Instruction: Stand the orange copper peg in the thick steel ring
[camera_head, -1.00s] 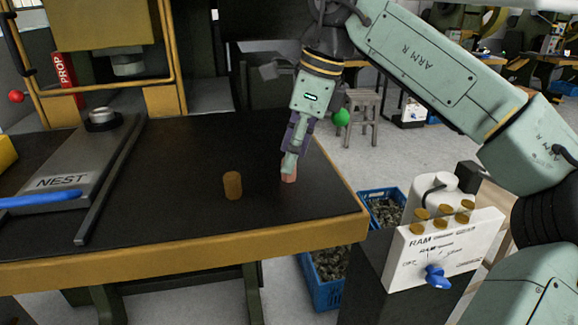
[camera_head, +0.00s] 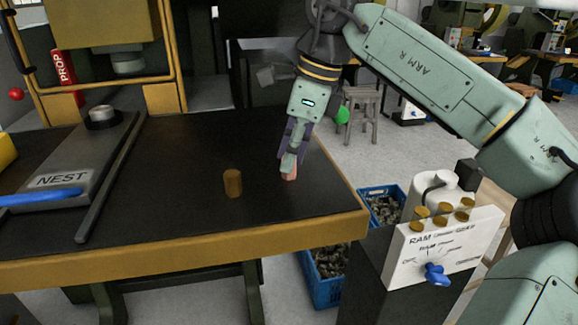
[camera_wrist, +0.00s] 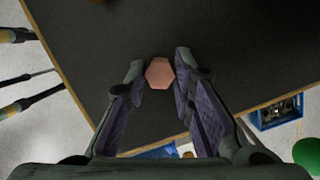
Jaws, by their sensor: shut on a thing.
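The orange copper peg (camera_head: 290,172), pinkish in tone, stands upright on the dark bench top near its right edge. In the wrist view its six-sided top (camera_wrist: 159,73) sits between my fingertips. My gripper (camera_head: 288,165) points down and is shut on the peg; the fingers hide its upper part in the head view. The inside of the ring is hard to make out.
A brown cylindrical peg (camera_head: 232,183) stands on the bench (camera_head: 180,220) to the left of my gripper. A dark rail (camera_head: 108,190) and a blue handle (camera_head: 40,197) lie by the NEST plate. A yellow press frame (camera_head: 165,100) rises behind.

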